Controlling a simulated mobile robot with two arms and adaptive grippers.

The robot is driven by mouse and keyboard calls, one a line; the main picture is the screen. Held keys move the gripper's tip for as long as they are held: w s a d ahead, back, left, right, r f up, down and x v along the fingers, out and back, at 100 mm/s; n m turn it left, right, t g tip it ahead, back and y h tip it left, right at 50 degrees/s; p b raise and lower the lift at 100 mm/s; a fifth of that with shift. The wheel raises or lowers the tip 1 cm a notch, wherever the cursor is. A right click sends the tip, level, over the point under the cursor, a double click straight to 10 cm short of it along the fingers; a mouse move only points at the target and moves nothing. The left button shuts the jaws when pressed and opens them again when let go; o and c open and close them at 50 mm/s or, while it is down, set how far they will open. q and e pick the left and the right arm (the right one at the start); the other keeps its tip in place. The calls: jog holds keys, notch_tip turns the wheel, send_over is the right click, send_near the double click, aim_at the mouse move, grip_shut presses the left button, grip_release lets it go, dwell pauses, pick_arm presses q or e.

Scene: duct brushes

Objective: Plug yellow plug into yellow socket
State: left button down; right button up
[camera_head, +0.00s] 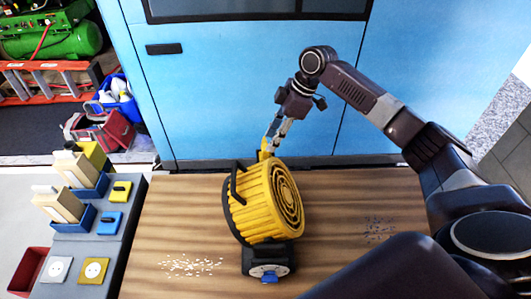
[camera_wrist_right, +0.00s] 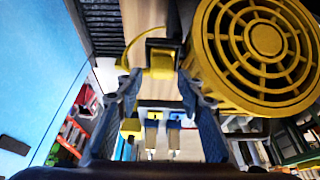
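The yellow plug (camera_wrist_right: 160,64) shows in the right wrist view between and just beyond my right gripper's fingertips (camera_wrist_right: 160,84), with a yellow cable curving off to the left. In the head view, my right gripper (camera_head: 267,146) points down at the top of the yellow fan (camera_head: 265,200), where a small yellow part shows. Its fingers look apart with the plug between them; whether they touch it is unclear. The yellow-framed socket (camera_head: 93,270) lies on the grey panel at the lower left, next to a white socket (camera_head: 57,269). My left gripper is not in view.
The fan stands on the wooden table (camera_head: 190,215) with a black socket base (camera_head: 268,269) in front. Small scattered bits (camera_head: 192,265) lie on the table. Brushes in blue holders (camera_head: 75,220) and small yellow (camera_head: 121,191) and blue (camera_head: 109,222) blocks stand at the left. A blue cabinet (camera_head: 250,90) stands behind.

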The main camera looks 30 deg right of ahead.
aim_at(265, 147)
jog(key=x, duration=0.2)
jog(key=p+x, duration=0.1)
jog(key=x, duration=0.1)
jog(key=shift+a+f, duration=0.15)
jog(key=shift+a, duration=0.2)
jog(key=shift+f, duration=0.25)
jog(key=c, duration=0.8)
